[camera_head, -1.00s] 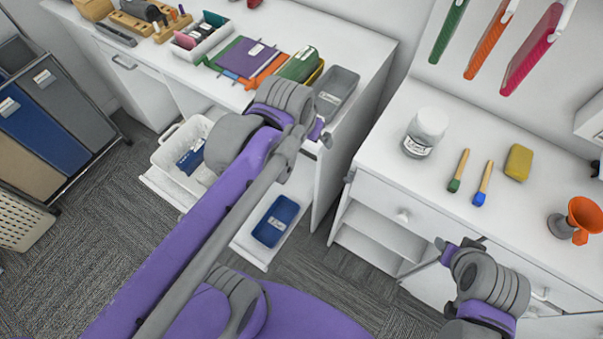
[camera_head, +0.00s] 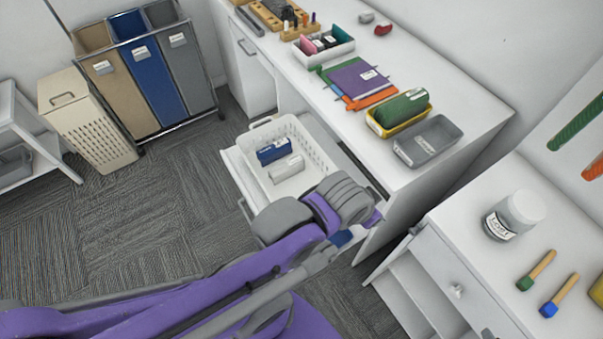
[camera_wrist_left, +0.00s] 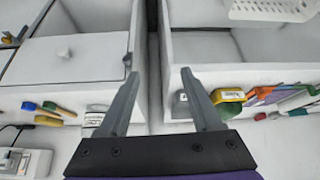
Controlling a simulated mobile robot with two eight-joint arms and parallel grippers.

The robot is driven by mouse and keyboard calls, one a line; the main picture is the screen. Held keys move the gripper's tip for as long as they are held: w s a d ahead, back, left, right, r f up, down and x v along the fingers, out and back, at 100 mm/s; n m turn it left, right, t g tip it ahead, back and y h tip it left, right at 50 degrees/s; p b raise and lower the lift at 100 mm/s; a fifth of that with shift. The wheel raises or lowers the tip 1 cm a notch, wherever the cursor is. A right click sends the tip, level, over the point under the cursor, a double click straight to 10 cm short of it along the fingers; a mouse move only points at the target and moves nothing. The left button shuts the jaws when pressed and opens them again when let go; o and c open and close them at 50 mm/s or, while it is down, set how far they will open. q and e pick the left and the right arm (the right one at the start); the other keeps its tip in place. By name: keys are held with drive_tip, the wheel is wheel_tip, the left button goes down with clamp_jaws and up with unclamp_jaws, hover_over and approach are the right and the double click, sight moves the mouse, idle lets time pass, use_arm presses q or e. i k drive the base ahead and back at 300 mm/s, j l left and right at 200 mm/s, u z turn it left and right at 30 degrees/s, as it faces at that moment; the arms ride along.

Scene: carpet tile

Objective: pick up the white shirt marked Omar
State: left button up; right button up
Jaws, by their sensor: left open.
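A folded white cloth item with a label (camera_head: 287,168) lies in the white basket (camera_head: 312,142) in the head view. It looks like the white shirt, but its label is too small to read. A labelled blue folded item (camera_head: 273,151) lies just behind it. My left arm's wrist is in front of the basket's near right corner, and it hides its own fingers in the head view. In the left wrist view my left gripper (camera_wrist_left: 159,73) is open with nothing between its fingers. My right gripper is not in view.
A grey tray (camera_head: 428,141) and a yellow tray (camera_head: 398,118) sit near the desk's edge. A labelled hamper sorter (camera_head: 150,75) and a cream hamper (camera_head: 90,125) stand left. Carpet between is clear.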

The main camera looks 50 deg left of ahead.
sight(280, 172)
drive_tip(key=u, duration=2.05)
drive_tip(key=i+j, duration=0.2)
drive_tip(key=j, duration=0.2)
drive_tip(key=i+j, duration=0.15)
drive_tip(key=j, duration=0.2)
drive_tip(key=i+j, duration=0.2)
drive_tip(key=j, duration=0.2)
drive_tip(key=i+j, duration=0.15)
drive_tip(key=j, duration=0.2)
